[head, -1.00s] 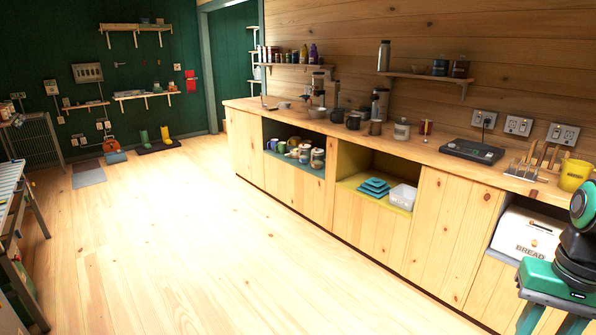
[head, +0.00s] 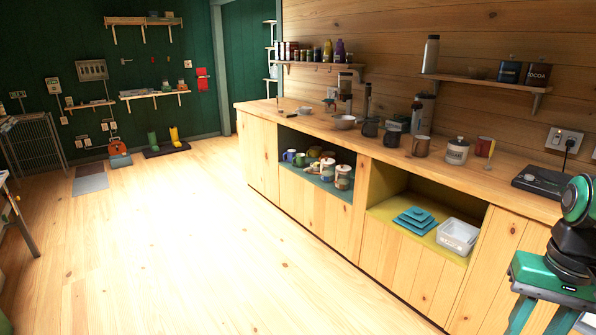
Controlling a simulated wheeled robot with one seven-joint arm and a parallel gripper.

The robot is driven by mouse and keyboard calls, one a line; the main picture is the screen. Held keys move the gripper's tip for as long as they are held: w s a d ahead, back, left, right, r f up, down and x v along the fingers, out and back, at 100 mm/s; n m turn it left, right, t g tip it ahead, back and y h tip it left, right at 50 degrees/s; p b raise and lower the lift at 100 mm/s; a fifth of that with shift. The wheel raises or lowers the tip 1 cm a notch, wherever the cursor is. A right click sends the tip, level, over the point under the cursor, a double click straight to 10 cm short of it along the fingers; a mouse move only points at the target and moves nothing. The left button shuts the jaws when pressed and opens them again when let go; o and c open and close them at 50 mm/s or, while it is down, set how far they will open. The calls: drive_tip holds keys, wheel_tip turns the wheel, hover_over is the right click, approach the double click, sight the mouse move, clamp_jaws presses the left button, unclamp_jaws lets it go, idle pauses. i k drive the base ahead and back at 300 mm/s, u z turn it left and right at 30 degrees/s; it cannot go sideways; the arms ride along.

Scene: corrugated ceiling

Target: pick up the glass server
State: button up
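I cannot single out the glass server for certain in the head view. A group of coffee gear (head: 346,98) stands toward the far end of the wooden counter (head: 480,176), but its parts are too small to tell apart. My gripper (head: 542,318) is at the lower right corner, in front of the counter and far from that group. Its two teal fingers are spread apart with nothing seen between them, and their tips run to the bottom edge of the picture.
Dark mugs (head: 370,127), a brown mug (head: 421,146) and a lidded jar (head: 457,151) stand on the counter. A dark flat device (head: 541,181) is at the right. The floor (head: 190,240) is clear.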

sight(370, 127)
drive_tip(key=i, duration=3.45)
drive_tip(key=z, duration=0.15)
